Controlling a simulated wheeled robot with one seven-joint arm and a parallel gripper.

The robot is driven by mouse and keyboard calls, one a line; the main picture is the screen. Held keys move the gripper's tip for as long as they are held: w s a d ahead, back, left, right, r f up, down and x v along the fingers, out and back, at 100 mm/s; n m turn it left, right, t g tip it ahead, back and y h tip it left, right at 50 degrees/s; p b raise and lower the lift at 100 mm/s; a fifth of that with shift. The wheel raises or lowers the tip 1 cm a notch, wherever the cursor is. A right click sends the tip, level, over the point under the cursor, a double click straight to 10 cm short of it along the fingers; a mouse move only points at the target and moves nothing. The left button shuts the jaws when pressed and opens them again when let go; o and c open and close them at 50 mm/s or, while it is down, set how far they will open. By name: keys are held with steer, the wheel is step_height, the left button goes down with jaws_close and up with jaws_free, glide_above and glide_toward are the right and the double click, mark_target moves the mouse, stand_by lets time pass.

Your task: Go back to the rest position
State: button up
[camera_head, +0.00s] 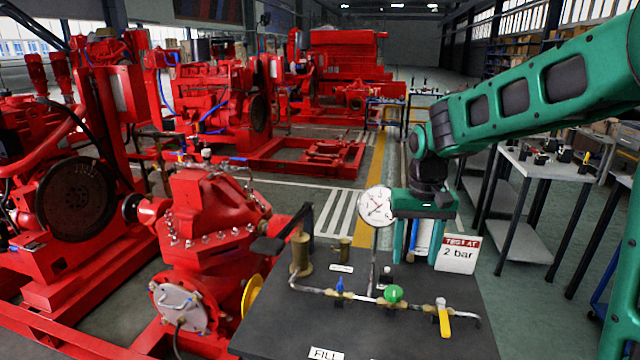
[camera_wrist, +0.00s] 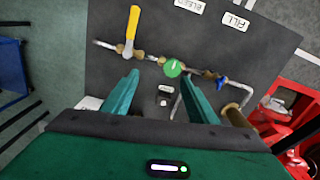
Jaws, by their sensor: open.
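My gripper (camera_head: 417,256) hangs over the back of the dark test bench (camera_head: 300,310), fingers pointing down. In the wrist view my gripper (camera_wrist: 158,76) shows two green fingers spread apart, with nothing held between them. The green round valve knob (camera_wrist: 173,68) appears near the fingertips in that view. A small dark-and-white part (camera_wrist: 164,95) shows between the fingers, below it in the picture. My arm reaches in from the right side of the head view.
The bench carries a pressure gauge (camera_head: 377,206), a pipe with a blue-handled valve (camera_head: 340,287), a yellow lever (camera_head: 444,320) and a "2 bar" sign (camera_head: 458,254). A red pump (camera_head: 205,230) stands left; a side table (camera_head: 545,165) stands right.

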steer(key=s+d+r+m, duration=0.2)
steer(key=s+d, duration=1)
steer(key=s, duration=0.2)
steer(key=s+d+f+m, duration=0.1)
steer(key=s, duration=0.6)
steer(key=s+d+f+m, duration=0.1)
steer(key=s+d, duration=0.1)
steer(key=s, duration=0.6)
steer(key=shift+f, duration=0.4)
